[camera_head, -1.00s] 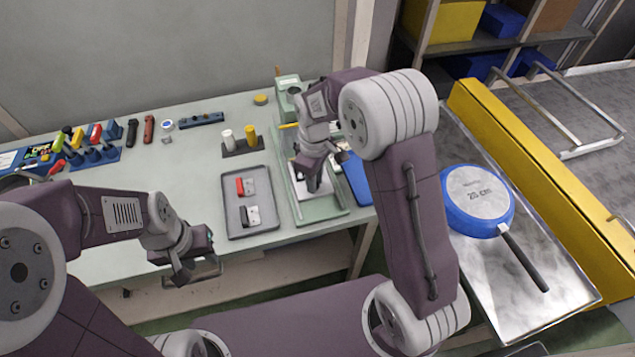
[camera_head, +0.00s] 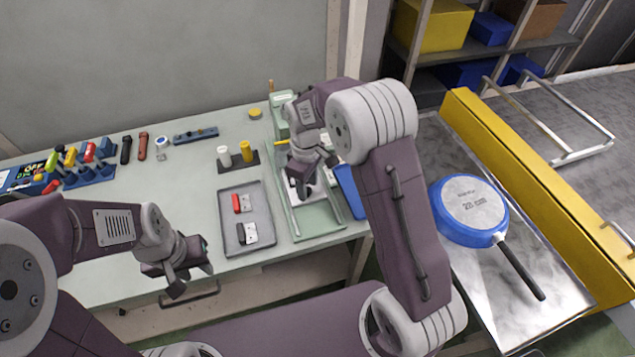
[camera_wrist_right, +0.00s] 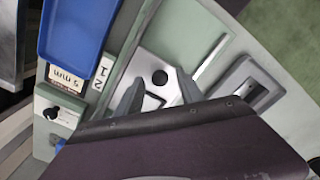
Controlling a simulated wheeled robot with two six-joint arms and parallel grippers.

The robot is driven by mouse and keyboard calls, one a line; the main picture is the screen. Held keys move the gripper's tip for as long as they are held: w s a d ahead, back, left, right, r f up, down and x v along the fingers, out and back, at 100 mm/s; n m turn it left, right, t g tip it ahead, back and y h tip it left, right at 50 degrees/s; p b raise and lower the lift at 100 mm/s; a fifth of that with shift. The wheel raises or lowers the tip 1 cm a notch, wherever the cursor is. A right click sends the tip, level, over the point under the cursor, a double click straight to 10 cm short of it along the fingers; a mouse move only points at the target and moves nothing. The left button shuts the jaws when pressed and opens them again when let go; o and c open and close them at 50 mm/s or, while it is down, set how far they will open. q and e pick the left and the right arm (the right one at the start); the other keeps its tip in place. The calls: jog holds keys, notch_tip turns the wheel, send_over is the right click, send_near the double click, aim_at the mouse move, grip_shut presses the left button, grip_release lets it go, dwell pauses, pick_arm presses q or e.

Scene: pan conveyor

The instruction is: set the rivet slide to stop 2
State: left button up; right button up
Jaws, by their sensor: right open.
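The rivet slide is a pale metal plate (camera_wrist_right: 172,55) with a round black knob (camera_wrist_right: 160,77). It sits between the rails of a green fixture (camera_head: 318,230), part-way along, with bare green bed on its near side. My right gripper (camera_head: 303,192) points down over the plate and hides much of it in the head view. In the right wrist view its fingers (camera_wrist_right: 160,80) are apart, one on each side of the knob; I cannot tell whether they touch it. Labels 1 and 2 (camera_wrist_right: 100,78) stand beside the rail. My left gripper (camera_head: 190,277) is open and empty before the bench.
A grey tray (camera_head: 233,252) with a red and a black-and-white piece lies left of the fixture. A blue tray (camera_head: 350,190) lies against its right side. A blue pan (camera_head: 468,211) rests on the conveyor at right. The bench's left half holds small tools.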

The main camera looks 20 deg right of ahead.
notch_tip(320, 180, up, 4)
jog(key=shift+w+f, duration=0.15)
jog(key=shift+f, duration=0.05)
jog(key=s+d+r, duration=0.7)
jog(key=s+d, duration=0.1)
jog(key=shift+s, duration=0.3)
